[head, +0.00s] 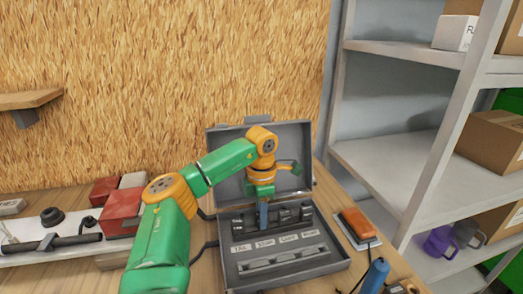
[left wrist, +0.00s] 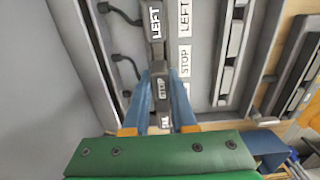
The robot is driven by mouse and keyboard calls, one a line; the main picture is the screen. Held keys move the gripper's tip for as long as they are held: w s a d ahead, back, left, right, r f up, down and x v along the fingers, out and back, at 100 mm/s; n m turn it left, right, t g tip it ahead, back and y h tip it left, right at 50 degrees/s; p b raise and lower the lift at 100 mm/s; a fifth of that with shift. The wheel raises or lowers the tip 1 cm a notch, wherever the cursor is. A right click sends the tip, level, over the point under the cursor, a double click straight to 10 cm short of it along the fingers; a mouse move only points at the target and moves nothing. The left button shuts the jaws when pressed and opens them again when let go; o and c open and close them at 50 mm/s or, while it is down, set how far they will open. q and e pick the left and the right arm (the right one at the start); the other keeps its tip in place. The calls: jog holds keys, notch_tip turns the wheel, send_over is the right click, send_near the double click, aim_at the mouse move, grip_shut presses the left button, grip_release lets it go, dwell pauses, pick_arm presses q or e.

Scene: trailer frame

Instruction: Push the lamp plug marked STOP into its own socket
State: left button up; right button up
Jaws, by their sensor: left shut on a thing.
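An open grey case (head: 333,261) stands on the bench. Its front panel carries a row of white labels, among them STOP (head: 265,244); the STOP label also shows in the left wrist view (left wrist: 184,61). My left gripper (head: 263,216) points down over the row of dark blocks behind the labels. In the left wrist view its blue fingers (left wrist: 161,78) are shut on a dark plug marked STOP (left wrist: 162,89). A dark piece marked LEFT (left wrist: 152,18) lies just beyond it in line. The STOP socket is hidden, so I cannot tell how deep the plug sits.
An orange-topped device (head: 357,224) sits right of the case. A blue rounded object (head: 375,276) lies at the lower right. Red boxes (head: 121,211) and a white strip with dark parts are at the left. Grey shelves (head: 385,166) stand at the right. Cables run behind the blocks.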

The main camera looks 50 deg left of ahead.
pick_arm(q)
jog(key=shift+f, duration=0.5)
dwell(0.4)
jog(key=o, duration=1.3)
notch_tip(320, 180, up, 7)
jog(key=p, duration=0.7)
jog(key=shift+r, duration=0.15)
jog(key=shift+f, duration=0.25)
